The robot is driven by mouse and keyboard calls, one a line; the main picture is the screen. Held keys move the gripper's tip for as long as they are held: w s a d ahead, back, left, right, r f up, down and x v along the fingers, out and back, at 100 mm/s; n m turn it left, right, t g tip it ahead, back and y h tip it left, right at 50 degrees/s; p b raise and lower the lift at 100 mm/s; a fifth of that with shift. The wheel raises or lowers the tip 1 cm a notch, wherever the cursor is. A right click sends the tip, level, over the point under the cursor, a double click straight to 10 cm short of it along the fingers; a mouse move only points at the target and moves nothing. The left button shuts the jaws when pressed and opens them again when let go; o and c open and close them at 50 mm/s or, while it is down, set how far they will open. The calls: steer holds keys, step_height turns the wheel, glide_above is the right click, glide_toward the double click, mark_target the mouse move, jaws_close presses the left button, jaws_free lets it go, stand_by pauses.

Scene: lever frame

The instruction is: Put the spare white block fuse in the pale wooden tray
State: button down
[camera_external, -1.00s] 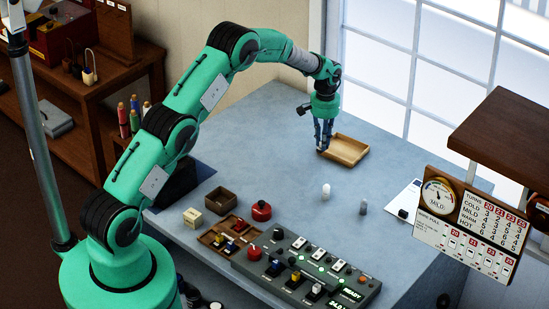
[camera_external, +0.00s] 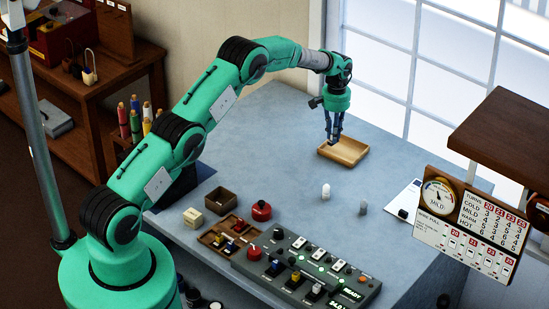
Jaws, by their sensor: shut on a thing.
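The pale wooden tray (camera_external: 356,160) lies on the far part of the blue-grey table, near the window. My gripper (camera_external: 334,142) points down over the tray's left part, its fingertips near or just above the tray. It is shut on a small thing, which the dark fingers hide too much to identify. A small white rounded piece (camera_external: 325,191) stands upright on the table in front of the tray; I cannot tell whether it is a fuse. Several white blocks (camera_external: 299,243) sit in the dark panel.
The dark panel (camera_external: 305,276) is at the front. A compartment tray (camera_external: 215,248), a red round-topped object (camera_external: 261,210), a dark brown box (camera_external: 220,200) and a cream block (camera_external: 192,217) are left of it. A grey piece (camera_external: 363,207) stands right of the white one.

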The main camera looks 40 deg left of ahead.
steer(key=shift+f+p, duration=0.35)
steer(key=shift+f, duration=1.4)
steer(key=shift+f, duration=0.2)
steer(key=c, duration=1.9)
jaws_free()
steer(key=shift+r, duration=0.2)
step_height(320, 180, up, 12)
steer(key=shift+r+b, duration=0.1)
steer(key=shift+b, duration=0.65)
